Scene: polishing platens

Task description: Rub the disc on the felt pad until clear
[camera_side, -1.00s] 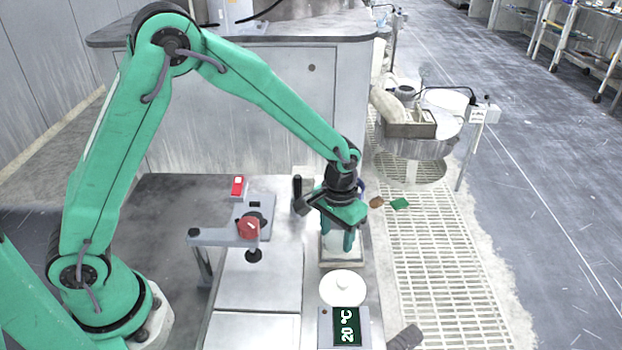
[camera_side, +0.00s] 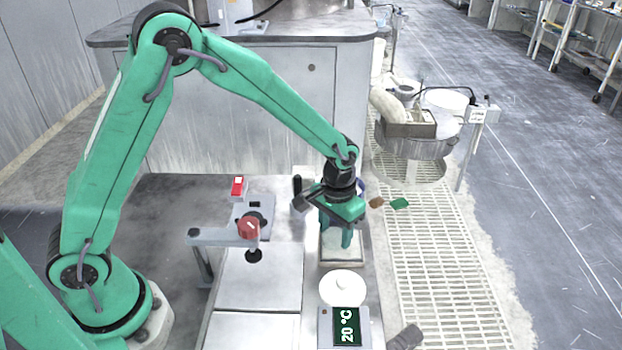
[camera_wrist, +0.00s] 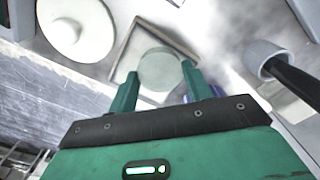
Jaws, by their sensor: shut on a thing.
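My gripper (camera_side: 337,234) is shut on a pale grey-green disc (camera_wrist: 159,70), which sits between the two green fingers in the wrist view. The felt pad is a pale square in a thin brown-edged frame (camera_wrist: 131,56); in the side view the pad (camera_side: 341,255) lies directly below my fingers. The disc is over the pad and looks very near or on it; the contact cannot be made out. In the side view the fingers hide most of the disc. How clear its face is cannot be told.
A white round lidded thing with a knob (camera_side: 343,288) sits in front of the pad, with a 20 °C display (camera_side: 345,327) nearer still. A dark-handled tool (camera_wrist: 288,75) is close on the right in the wrist view. A clamp with a red knob (camera_side: 248,227) stands left.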

